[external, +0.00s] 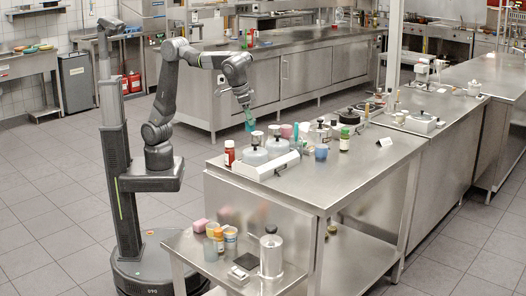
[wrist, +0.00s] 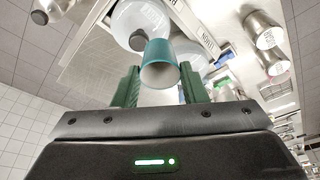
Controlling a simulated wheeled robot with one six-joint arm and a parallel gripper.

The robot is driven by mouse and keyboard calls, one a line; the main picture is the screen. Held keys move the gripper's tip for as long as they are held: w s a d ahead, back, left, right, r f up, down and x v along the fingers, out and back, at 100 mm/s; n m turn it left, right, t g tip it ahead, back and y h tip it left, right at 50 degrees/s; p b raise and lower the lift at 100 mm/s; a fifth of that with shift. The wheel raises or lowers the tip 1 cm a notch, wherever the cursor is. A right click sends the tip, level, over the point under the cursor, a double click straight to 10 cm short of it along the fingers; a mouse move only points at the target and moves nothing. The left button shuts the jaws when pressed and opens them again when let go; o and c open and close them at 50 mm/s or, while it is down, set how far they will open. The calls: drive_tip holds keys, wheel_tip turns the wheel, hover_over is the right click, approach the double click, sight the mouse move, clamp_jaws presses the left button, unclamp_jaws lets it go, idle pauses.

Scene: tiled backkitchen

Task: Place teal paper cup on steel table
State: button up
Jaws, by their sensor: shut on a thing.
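The teal paper cup (wrist: 159,62) is between the two green fingers of my gripper (wrist: 160,85) in the wrist view, with its pale open end toward the camera. My gripper is shut on it. In the external view my gripper (external: 246,113) points down with the teal cup (external: 249,125) at its tip, near the far left corner of the steel table (external: 345,180). The cup appears held above the table's level; the exact gap is unclear.
Bare steel lies at the front right. A lower side table (external: 205,262) holds cups and a metal canister (external: 271,256).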

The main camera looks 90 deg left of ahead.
drive_tip(key=s+a+n+p, duration=0.3)
drive_tip(key=a+p, duration=0.1)
drive_tip(key=a, duration=1.2)
drive_tip(key=shift+y, duration=0.3)
drive_tip(key=shift+w+d+f, duration=0.1)
drive_tip(key=shift+w+f, duration=0.05)
drive_tip(key=shift+f, duration=8)
drive_tip(key=shift+f, duration=0.2)
drive_tip(key=o, duration=1)
drive_tip(key=shift+r, duration=0.1)
drive_tip(key=v, duration=1.2)
drive_tip(key=shift+w+r, duration=0.15)
